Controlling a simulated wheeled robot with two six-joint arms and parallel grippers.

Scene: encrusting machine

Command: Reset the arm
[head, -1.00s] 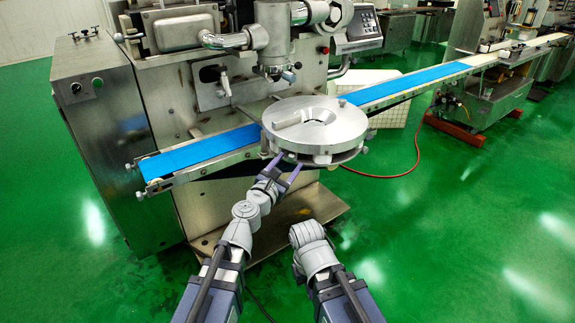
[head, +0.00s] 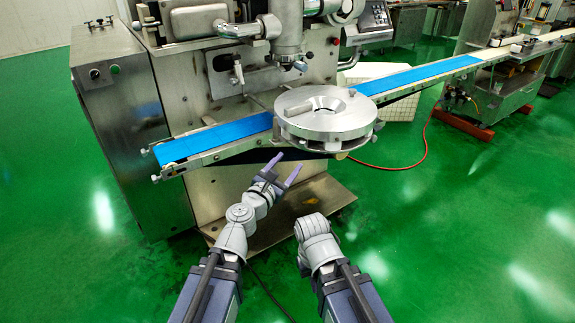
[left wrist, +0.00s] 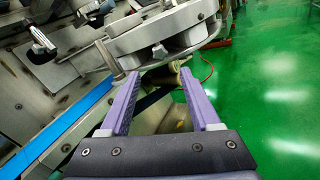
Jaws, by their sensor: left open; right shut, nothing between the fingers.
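My left gripper (head: 287,166) is open and empty in the head view, its purple fingers pointing up toward the machine. It is just below and in front of the round metal disc assembly (head: 348,122), apart from it. In the left wrist view, the two open fingers (left wrist: 158,90) have nothing held between them, and the disc assembly (left wrist: 165,35) is beyond their tips. My right arm (head: 316,240) is folded at the lower middle of the head view. Its gripper fingers do not show.
The steel encrusting machine (head: 215,85) stands ahead. A blue conveyor belt (head: 210,140) runs past the disc on both sides. A metal base plate (head: 318,195) lies below. A red hose (head: 410,165) crosses the green floor (head: 480,230), which is clear at right.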

